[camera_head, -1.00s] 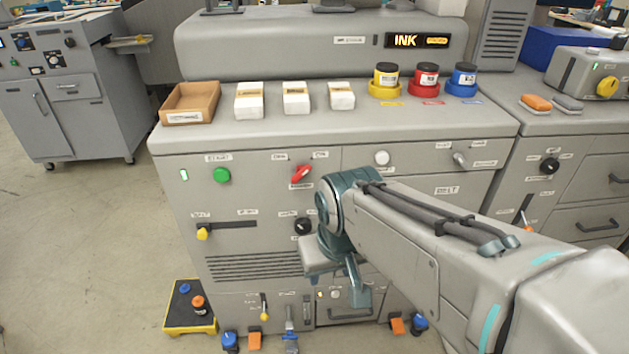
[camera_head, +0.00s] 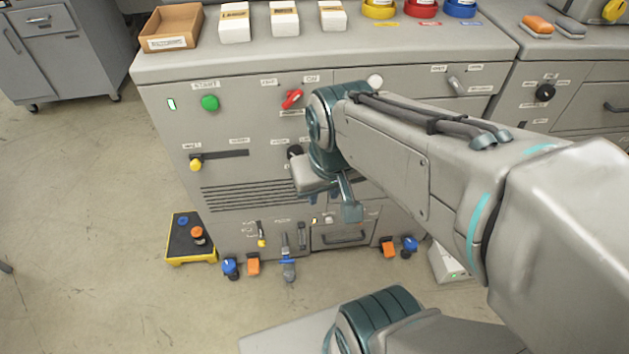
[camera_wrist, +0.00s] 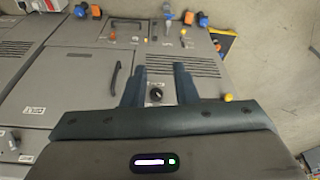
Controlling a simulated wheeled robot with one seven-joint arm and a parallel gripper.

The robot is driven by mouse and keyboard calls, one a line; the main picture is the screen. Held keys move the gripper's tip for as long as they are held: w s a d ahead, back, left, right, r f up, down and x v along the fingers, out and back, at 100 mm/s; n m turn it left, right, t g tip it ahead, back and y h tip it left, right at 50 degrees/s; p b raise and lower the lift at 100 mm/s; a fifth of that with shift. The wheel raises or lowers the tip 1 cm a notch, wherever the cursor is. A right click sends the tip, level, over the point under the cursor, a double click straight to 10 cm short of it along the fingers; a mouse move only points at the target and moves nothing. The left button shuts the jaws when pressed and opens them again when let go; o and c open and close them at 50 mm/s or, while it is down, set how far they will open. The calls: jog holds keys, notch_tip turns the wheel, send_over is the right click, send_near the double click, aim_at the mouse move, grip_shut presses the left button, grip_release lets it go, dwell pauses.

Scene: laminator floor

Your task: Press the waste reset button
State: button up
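A small pale round button (camera_head: 328,220) sits beside a small yellow light (camera_head: 314,221) on the lower front of the grey machine, above a drawer with a dark handle (camera_head: 343,238). Its label is too small to read, so I cannot confirm it is the waste reset. The wrist view looks upside down; the small pale button (camera_wrist: 135,39) shows there near the top. My gripper (camera_wrist: 159,85) is open and empty, its two fingers apart with a dark knob seen between them. In the head view my gripper (camera_head: 348,205) hangs in front of the machine, just above and right of the button.

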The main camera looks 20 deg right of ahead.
grip_shut()
dwell(1.4)
